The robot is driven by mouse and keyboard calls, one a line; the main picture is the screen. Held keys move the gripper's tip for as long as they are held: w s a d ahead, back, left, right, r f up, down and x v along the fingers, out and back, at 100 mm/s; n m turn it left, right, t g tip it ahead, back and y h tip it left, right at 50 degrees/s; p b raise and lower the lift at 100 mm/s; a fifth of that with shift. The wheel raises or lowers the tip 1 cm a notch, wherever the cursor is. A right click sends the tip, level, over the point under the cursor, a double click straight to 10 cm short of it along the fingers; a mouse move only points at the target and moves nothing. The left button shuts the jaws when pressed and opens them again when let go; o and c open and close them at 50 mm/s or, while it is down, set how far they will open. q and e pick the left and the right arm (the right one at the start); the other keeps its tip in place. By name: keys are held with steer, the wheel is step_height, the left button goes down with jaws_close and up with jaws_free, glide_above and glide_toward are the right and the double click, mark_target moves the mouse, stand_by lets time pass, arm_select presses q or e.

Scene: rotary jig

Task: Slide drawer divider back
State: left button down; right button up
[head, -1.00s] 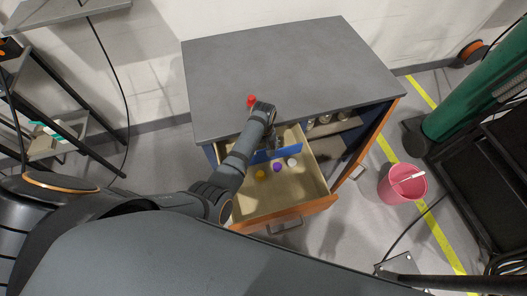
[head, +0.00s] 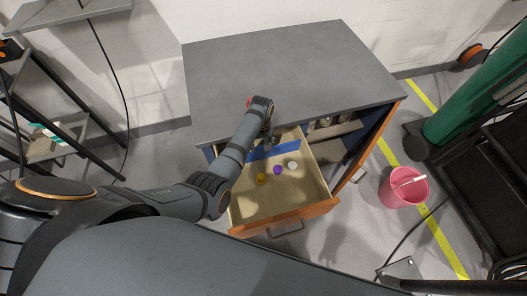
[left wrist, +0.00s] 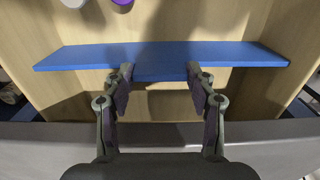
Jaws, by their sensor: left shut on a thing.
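The blue drawer divider (head: 289,148) stands across the open wooden drawer (head: 285,200), near its back end by the cabinet's front edge. My left gripper (head: 270,143) reaches down over the cabinet front and is shut on the divider near its middle. In the left wrist view, the divider (left wrist: 235,52) spans nearly the drawer's width, and my left gripper's (left wrist: 160,74) two fingers sit at its central part. The exact contact at the fingertips is hard to see. My right gripper is not in view.
A yellow (head: 262,179), a purple (head: 277,170) and a white (head: 293,166) round object lie in front of the divider. The grey cabinet top (head: 310,75) is mostly clear, with a red item (head: 249,101) partly hidden by my wrist. A pink bucket (head: 403,190) stands right.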

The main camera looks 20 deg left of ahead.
arm_select(q)
steer(key=shift+w+a, duration=0.35)
steer(key=shift+w, duration=0.1)
steer(key=shift+c, duration=2.2)
jaws_free()
step_height(320, 180, up, 12)
